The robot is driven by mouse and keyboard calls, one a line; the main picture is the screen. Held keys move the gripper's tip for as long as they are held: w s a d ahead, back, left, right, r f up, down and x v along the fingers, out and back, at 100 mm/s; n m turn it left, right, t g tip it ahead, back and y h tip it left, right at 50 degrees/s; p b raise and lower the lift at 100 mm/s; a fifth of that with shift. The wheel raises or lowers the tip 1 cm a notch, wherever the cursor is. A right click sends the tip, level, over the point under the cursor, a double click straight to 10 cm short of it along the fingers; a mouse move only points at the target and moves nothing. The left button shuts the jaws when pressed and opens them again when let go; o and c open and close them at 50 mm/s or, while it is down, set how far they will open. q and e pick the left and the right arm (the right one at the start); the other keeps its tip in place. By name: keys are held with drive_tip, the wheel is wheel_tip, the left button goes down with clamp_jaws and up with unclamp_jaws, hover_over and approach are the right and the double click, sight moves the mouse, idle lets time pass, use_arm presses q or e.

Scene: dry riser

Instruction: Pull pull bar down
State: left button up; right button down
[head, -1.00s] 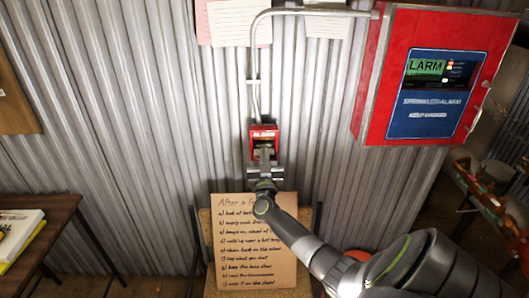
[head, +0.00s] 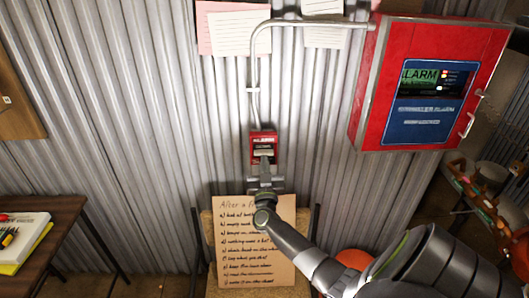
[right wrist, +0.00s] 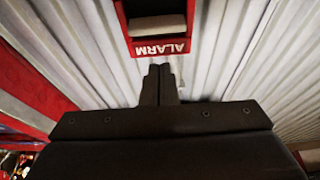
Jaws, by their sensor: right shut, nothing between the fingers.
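The red alarm pull box (head: 256,139) hangs on the corrugated wall at the end of a grey conduit. Its pale pull bar (head: 264,152) lies across its front. The box (right wrist: 178,45) also shows at the top of the right wrist view, with the bar (right wrist: 157,24) beside the word ALARM. My right gripper (head: 265,161) is right in front of the lower part of the box. Its fingers are together with nothing between them, as the right wrist view (right wrist: 159,70) also shows. My left gripper is not in view.
A large red sprinkler alarm cabinet (head: 376,100) is on the wall at the right. A handwritten board (head: 283,215) leans on a chair below the box. A dark table (head: 55,215) stands at the left. Paper sheets (head: 240,35) hang above.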

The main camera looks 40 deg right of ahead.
drive_tip(key=v, duration=0.5)
drive_tip(key=shift+s, duration=0.15)
drive_tip(key=shift+a, duration=0.15)
